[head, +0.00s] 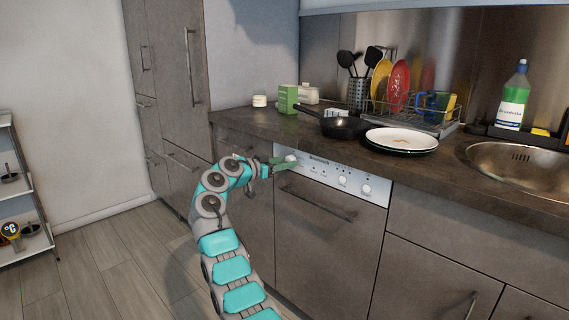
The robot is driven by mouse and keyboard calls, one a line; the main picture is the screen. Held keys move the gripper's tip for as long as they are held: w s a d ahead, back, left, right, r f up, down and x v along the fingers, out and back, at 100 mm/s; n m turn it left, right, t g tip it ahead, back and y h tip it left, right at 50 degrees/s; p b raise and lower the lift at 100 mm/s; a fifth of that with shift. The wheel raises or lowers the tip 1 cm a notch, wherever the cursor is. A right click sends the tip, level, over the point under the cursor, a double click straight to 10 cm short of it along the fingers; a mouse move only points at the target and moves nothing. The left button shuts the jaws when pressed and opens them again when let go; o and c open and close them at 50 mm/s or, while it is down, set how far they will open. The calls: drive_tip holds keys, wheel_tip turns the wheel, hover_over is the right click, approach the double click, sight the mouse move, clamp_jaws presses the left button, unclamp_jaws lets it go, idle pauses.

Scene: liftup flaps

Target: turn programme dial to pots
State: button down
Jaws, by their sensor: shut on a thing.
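The dishwasher's white control panel (327,172) sits below the worktop edge. It carries a left dial (291,157) and two round dials at the right, a middle one (343,181) and a right one (366,190). My gripper (285,162) reaches the panel's left end from the left, its green fingers shut on the left dial. The fingers partly hide this dial, and its setting cannot be read. Labels by the dials are too small to read, so I cannot tell which position is pots.
The dishwasher door handle (318,202) runs below the panel. On the worktop above stand a black pan (343,127), stacked plates (401,139) and a green box (288,99). The floor (110,260) left of my arm is clear up to a shelf rack (22,190).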

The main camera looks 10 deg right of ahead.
drive_tip(key=shift+f, duration=0.1)
idle(0.4)
drive_tip(key=shift+c, duration=1.9)
unclamp_jaws()
drive_tip(key=shift+d, duration=0.1)
drive_tip(key=f+b+v, duration=0.1)
drive_tip(key=v, duration=0.7)
drive_tip(key=shift+r, duration=0.5)
drive_tip(key=shift+w, duration=0.15)
